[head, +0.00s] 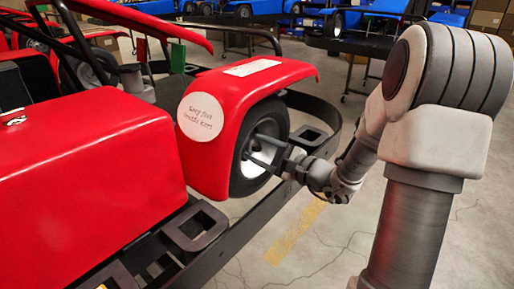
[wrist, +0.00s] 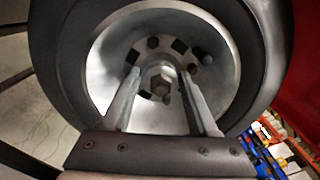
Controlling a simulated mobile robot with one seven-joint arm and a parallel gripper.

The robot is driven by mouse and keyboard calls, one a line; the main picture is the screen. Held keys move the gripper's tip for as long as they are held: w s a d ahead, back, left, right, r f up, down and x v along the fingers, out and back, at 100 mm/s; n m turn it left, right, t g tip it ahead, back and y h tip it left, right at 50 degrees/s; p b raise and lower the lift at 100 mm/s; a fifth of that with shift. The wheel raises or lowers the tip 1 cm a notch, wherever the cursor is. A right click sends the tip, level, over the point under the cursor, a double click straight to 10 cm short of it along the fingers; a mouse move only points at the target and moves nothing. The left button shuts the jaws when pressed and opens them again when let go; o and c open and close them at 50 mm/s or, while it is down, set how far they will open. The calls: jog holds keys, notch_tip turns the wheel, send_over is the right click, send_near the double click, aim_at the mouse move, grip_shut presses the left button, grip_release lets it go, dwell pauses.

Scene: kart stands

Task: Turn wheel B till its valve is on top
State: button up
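A wheel with a black tyre (head: 241,180) and a pale metal rim (head: 263,128) sits under the red fender of the near kart. No letter shows on it, so I cannot confirm it is wheel B. In the wrist view the rim (wrist: 103,62) fills the middle, with a hex hub nut (wrist: 160,80), bolts and dark holes. I cannot pick out the valve with certainty. My gripper (wrist: 162,75) reaches into the rim, its two fingers apart on either side of the hub nut. Contact with the nut or rim is not clear. In the head view my gripper (head: 258,150) points left at the wheel.
A dark bumper rail (head: 255,225) runs along the kart's near side and curves around the wheel. The red fender (head: 228,105) overhangs the wheel and bears a round white sign (head: 201,116). Open concrete floor (head: 330,225) lies to the right. Blue karts (head: 400,8) stand behind.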

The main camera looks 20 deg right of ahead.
jog(key=shift+s+d+r, duration=0.15)
jog(key=shift+s+d, duration=0.15)
jog(key=shift+s, duration=0.1)
jog(key=p+v, duration=0.2)
jog(key=v, duration=1.4)
jog(key=shift+s, duration=0.15)
